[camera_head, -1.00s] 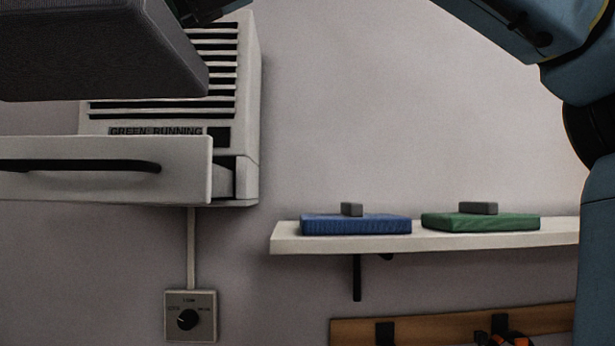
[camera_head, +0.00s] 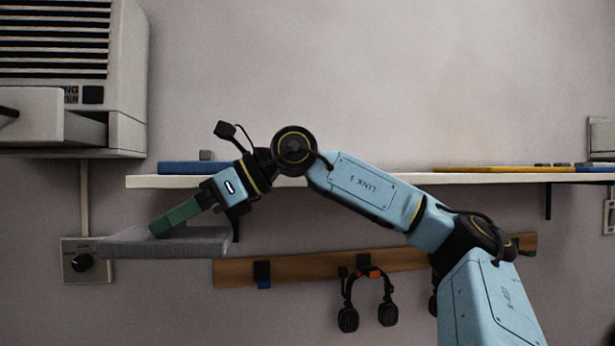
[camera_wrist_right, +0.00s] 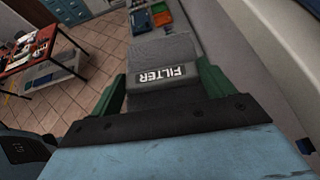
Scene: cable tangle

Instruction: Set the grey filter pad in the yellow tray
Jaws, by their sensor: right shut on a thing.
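The grey filter pad (camera_head: 165,245) is a flat, ribbed slab held level in front of the wall, at left below the shelf. My right gripper (camera_head: 163,228) has green fingers and is shut on the pad's raised grip. In the right wrist view, the fingers (camera_wrist_right: 163,75) stand on either side of the grip, and the pad (camera_wrist_right: 160,50) carries a "FILTER" label. The yellow tray (camera_head: 485,169) is a thin strip on the right part of the shelf, well right of the pad. Its inside cannot be seen. My left gripper is not in view.
The white wall shelf (camera_head: 380,181) also bears a blue tray (camera_head: 190,168) at left. A white vented unit (camera_head: 125,80) with its drawer (camera_head: 35,120) out is at upper left. Below, headphones (camera_head: 368,300) hang from a wooden rail (camera_head: 315,266).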

